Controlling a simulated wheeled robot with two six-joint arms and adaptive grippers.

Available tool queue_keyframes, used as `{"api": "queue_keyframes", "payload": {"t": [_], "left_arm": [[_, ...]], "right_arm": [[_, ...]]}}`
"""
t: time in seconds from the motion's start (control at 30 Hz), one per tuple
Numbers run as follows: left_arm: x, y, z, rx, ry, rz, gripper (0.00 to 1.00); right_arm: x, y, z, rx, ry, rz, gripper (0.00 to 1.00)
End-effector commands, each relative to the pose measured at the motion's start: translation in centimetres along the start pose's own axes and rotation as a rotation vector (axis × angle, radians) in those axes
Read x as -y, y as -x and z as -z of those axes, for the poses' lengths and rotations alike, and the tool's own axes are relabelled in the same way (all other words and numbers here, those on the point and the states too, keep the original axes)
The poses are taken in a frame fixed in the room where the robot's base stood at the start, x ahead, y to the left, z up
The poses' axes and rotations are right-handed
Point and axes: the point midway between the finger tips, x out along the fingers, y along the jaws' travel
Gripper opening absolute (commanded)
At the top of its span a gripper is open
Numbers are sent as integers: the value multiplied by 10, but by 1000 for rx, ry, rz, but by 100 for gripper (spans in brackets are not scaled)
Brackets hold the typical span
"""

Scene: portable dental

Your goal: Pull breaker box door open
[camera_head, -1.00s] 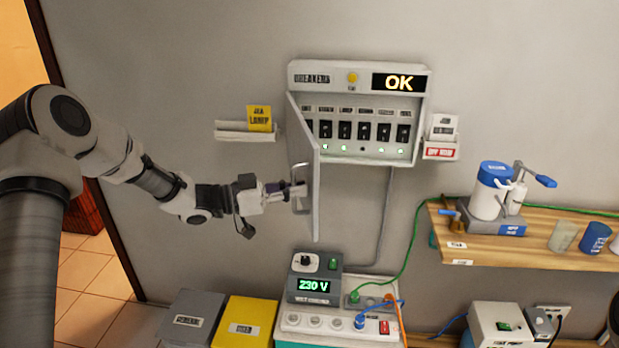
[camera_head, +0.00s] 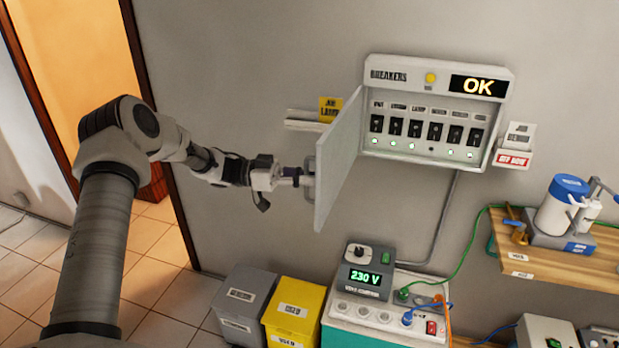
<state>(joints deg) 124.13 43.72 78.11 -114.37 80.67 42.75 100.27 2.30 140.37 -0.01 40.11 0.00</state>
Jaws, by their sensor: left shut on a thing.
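The breaker box (camera_head: 437,70) hangs on the grey wall, with a lit "OK" display and a row of black breakers, several with green lights. Its pale door (camera_head: 339,165) is hinged at the left side and stands swung wide open, out from the wall. My left gripper (camera_head: 300,180) is at the door's outer left face, shut on the door handle (camera_head: 309,184). The handle is partly hidden by the fingers. My right gripper does not show.
A small shelf with a yellow card (camera_head: 329,109) is behind the door. Below stand a voltage unit (camera_head: 366,273) reading 230 V, a yellow bin (camera_head: 292,312) and a grey bin (camera_head: 245,303). A wooden shelf (camera_head: 560,265) is at right. An open doorway is at left.

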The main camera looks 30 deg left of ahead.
Motion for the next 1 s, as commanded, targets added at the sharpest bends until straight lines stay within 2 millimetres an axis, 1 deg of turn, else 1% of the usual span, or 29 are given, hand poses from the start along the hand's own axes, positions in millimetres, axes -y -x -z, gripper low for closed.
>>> {"api": "queue_keyframes", "payload": {"t": [0.1, 0.13, 0.2, 0.47, 0.57, 0.67, 0.77, 0.9, 1.0], "left_arm": [[0, 0, 1, -1, 0, 0, 0], [0, 0, 1, -1, 0, 0, 18], [0, 0, 1, -1, -1, 0, 37], [0, 0, 1, -1, -1, 0, 37], [0, 4, 1, -1, -1, 1, 37], [1, 19, 1, -3, -1, 4, 37], [1, 42, 1, -3, -3, 5, 37], [1, 80, 0, -2, -2, 6, 37], [1, 102, 0, -1, -2, 4, 37]], "right_arm": [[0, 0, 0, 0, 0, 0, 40], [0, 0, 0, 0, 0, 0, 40], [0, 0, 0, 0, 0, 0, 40], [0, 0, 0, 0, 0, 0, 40], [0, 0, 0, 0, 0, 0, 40], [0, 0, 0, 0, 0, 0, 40], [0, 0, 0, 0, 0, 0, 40], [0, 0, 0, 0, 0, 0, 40], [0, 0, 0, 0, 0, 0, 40]]}}
